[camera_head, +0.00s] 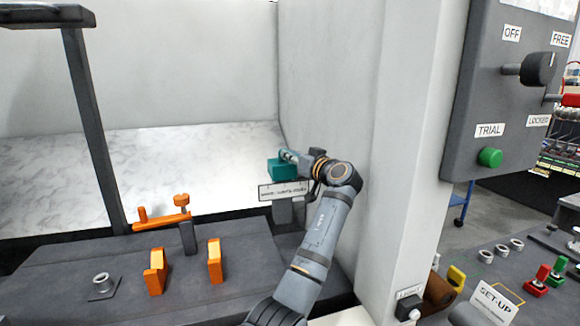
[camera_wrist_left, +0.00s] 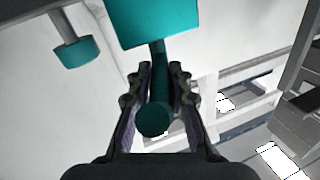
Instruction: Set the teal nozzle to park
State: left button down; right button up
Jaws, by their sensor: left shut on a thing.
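The teal nozzle shows in the head view as a teal block (camera_head: 282,169) above a small label plate (camera_head: 285,190) whose print I cannot read. My left gripper (camera_head: 297,158) is at its right side. In the left wrist view the teal block (camera_wrist_left: 152,22) has a teal bar with a round end (camera_wrist_left: 153,119) running down from it. My left gripper (camera_wrist_left: 160,85) has its two fingers on either side of this bar and is shut on it. Another teal piece (camera_wrist_left: 76,52) on a grey stem is at upper left. My right gripper is not in view.
A grey post (camera_head: 95,130) and orange fixtures (camera_head: 162,218) stand left of the arm. A white pillar (camera_head: 400,150) rises right of it. A control panel (camera_head: 490,100) with a black knob (camera_head: 538,69) and green button (camera_head: 490,157) is at right.

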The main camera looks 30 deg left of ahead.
pick_arm(q)
jog(key=shift+g, duration=0.3)
jog(key=c, duration=1.2)
grip_release()
jog(key=shift+w, duration=0.1)
notch_tip(320, 180, up, 10)
